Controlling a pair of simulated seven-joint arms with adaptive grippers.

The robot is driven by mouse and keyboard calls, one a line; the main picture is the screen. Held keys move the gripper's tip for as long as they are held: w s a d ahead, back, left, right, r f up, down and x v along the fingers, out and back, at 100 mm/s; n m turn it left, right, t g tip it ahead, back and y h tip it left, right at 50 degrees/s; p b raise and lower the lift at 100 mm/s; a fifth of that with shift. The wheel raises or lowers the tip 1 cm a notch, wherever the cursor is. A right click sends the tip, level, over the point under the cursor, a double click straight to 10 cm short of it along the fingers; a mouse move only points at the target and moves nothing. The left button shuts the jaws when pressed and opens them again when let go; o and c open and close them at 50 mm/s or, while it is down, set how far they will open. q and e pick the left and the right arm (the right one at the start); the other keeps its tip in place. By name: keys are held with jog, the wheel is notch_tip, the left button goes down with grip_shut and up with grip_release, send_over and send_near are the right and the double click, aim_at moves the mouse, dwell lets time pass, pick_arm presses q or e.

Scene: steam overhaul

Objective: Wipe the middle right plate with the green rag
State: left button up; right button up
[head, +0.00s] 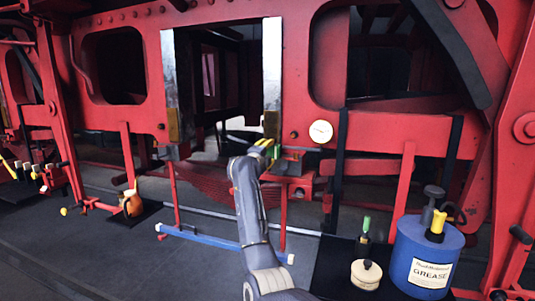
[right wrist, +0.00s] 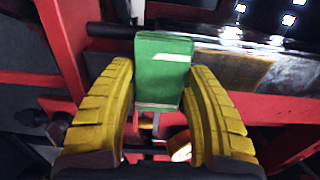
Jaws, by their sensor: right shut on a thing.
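The green rag (right wrist: 163,72) is a small folded block between the yellow fingers of my right gripper (right wrist: 162,95), which is shut on it. In the head view my right gripper (head: 268,149) is at the lower end of the right one of two upright metal plates (head: 272,65) on the red frame. In the right wrist view that plate (right wrist: 235,68) lies behind and right of the rag, grey with a tan, dirty-looking part. I cannot tell whether the rag touches it. The other plate (head: 179,88) stands left of the opening. My left gripper is not in view.
A blue grease can (head: 425,270), a cream lidded pot (head: 366,274) and a green-topped bottle (head: 364,238) stand at the lower right. A blue bar (head: 215,243) lies low in front. An orange-brown oil can (head: 132,203) stands left. Red frame members surround my right gripper.

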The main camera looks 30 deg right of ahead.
aim_at(271, 111)
jog(key=shift+w+d, duration=0.3)
jog(key=shift+d, duration=0.1)
dwell(0.3)
jog(key=shift+a+r, duration=0.1)
jog(key=shift+r, duration=3.9)
jog(key=shift+r, duration=3.8)
jog(key=shift+f, duration=0.1)
jog(key=shift+f, duration=7.75)
